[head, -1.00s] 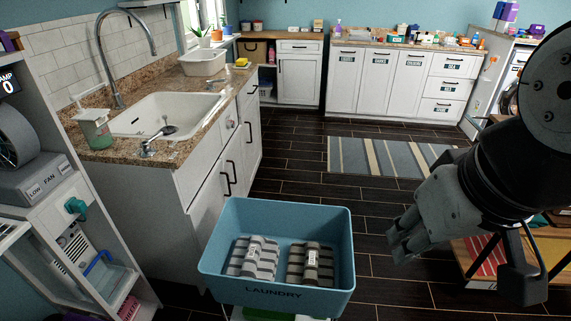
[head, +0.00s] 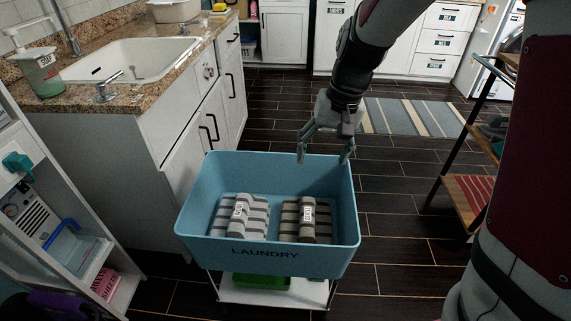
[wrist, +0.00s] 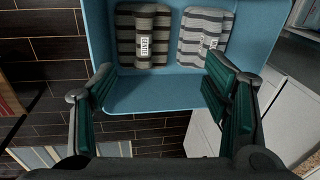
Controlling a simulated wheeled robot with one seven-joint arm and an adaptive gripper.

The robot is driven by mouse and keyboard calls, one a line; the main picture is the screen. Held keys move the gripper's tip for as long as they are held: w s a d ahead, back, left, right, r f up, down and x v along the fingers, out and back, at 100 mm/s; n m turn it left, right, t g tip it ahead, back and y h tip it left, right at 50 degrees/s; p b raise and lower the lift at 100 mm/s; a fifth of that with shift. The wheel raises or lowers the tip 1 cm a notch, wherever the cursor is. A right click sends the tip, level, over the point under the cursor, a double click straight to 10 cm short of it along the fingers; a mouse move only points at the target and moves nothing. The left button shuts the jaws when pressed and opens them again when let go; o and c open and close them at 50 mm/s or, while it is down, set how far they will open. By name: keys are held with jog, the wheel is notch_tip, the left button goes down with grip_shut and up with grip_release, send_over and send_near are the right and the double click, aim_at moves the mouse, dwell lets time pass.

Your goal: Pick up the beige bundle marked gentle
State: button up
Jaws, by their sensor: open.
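The beige-brown striped bundle (head: 314,232) lies in the right half of the blue laundry basket (head: 268,252). It has a small white label, whose print is hard to read in the head view. In the wrist view the beige bundle (wrist: 143,22) is at the upper left, its label facing up. A grey striped bundle (head: 232,226) lies beside it, to the left in the head view and to the right in the wrist view (wrist: 205,22). My gripper (head: 324,157) is open and empty, fingers down, above the basket's far right rim. Its fingers (wrist: 160,85) show spread apart in the wrist view.
The basket stands on a white low stand (head: 270,293) with a green item below. A sink counter (head: 150,100) is at the left, white shelves (head: 95,262) at the near left. A wood-shelved rack (head: 470,197) is at the right. Dark floor lies open behind.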

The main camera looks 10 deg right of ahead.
jog(key=g+h+b, duration=0.1)
jog(key=h+b, duration=0.1)
jog(key=b, duration=0.4)
send_over(308, 214)
notch_tip(308, 214, down, 22)
jog(key=shift+m, duration=0.4)
jog(key=f+b, duration=0.1)
jog(key=f, duration=0.3)
jog(key=f+b, duration=0.1)
jog(key=f, duration=0.2)
jog(key=shift+d+f+b, duration=0.2)
jog(key=shift+f+b, duration=0.2)
jog(key=shift+a+f+b, duration=0.15)
jog(key=shift+f+b, duration=0.45)
jog(key=shift+f, duration=0.8)
jog(key=shift+a+f+b, duration=0.1)
jog(key=shift+f+b, duration=0.5)
jog(key=shift+f, duration=0.75)
grip_shut()
